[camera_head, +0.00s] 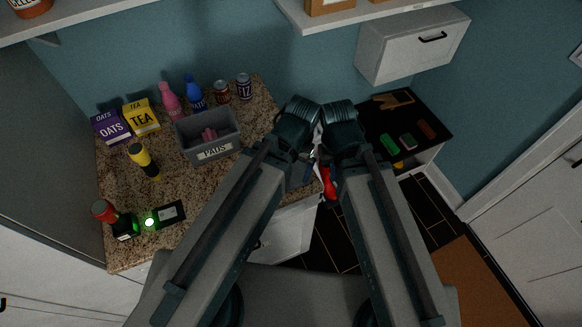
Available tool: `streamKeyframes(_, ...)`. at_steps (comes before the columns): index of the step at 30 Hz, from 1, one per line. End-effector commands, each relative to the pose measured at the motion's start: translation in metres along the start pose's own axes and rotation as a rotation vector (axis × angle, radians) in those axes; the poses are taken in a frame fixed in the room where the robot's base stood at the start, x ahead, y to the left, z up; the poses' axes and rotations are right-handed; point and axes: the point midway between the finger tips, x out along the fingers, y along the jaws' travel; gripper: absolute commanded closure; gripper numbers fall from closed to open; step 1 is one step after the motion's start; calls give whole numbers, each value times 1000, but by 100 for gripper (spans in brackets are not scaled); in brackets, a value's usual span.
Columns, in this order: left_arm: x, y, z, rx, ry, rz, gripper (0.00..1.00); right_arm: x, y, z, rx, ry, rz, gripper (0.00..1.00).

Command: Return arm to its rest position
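My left arm (225,235) and my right arm (385,235) rise from the bottom edge. Both are folded, with their dark elbow joints close together near the middle of the view. Small parts of my wrists show in the narrow gap between the arms, near the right gripper (317,160). My arm links cover most of both grippers, and their fingers cannot be made out. A red object (328,183) shows beside the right arm, just below the elbows; I cannot tell whether a gripper touches it.
A granite counter (185,185) at left bears a grey PADS bin (208,151), OATS box (110,127), TEA box (141,117), bottles, cans and a lit green device (149,221). A black-topped cabinet (400,120) holds brushes. A wall cabinet (410,50) hangs above.

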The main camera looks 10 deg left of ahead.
Motion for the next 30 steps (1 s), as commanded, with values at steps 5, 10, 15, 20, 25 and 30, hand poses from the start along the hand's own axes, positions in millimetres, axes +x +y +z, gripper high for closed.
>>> streamKeyframes(5,1,0,0,1,0,1,0,1,0,0,0,0,0,100)
streamKeyframes(10,16,1,-1,2,0,1,0,16,-2,-1,-1,0,0,100)
streamKeyframes(15,53,5,-4,6,0,1,0,53,-5,-3,-4,0,1,100)
streamKeyframes(20,86,8,-6,10,0,0,0,86,-8,-5,-8,0,2,100)
streamKeyframes(25,89,8,-6,12,0,0,0,89,-8,-5,-10,0,2,100)
streamKeyframes(30,87,8,-6,12,0,0,0,87,-8,-5,-10,0,2,100)
